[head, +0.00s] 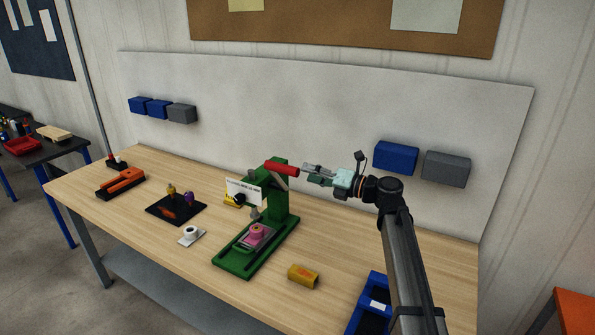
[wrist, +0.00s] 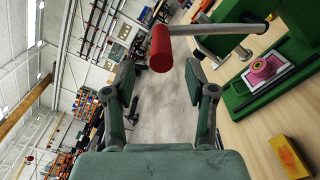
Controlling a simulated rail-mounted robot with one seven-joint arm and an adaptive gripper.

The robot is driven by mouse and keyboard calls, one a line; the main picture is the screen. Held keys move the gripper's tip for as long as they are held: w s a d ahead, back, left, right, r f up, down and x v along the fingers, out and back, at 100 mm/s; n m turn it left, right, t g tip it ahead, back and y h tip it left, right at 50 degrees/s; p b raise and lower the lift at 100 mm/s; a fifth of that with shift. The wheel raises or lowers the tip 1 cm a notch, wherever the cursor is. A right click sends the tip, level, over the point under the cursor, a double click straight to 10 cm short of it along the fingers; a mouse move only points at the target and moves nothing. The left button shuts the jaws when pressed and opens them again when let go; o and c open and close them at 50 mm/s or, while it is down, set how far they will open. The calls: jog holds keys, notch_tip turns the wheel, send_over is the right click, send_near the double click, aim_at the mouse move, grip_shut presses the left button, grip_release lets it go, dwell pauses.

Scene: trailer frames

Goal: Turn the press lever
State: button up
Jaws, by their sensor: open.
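A green press (head: 277,210) stands on the wooden workbench, with a pink and yellow piece (head: 257,233) on its bed. Its red lever handle (head: 282,168) sticks out near the top. In the wrist view the red handle (wrist: 160,48) is on the end of a metal bar (wrist: 215,29) running right to the green press (wrist: 285,75). My gripper (head: 306,171) is just right of the handle in the head view. In the wrist view my gripper (wrist: 160,80) is open and empty, with the handle just past the fingertips, roughly in line with the gap. I see no clear contact.
A black mat (head: 177,210), a white cup (head: 191,233) and an orange tool (head: 121,184) are to the left. Wall bins (head: 396,157) hang behind my arm.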

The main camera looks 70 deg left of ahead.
jog(key=shift+v, duration=1.65)
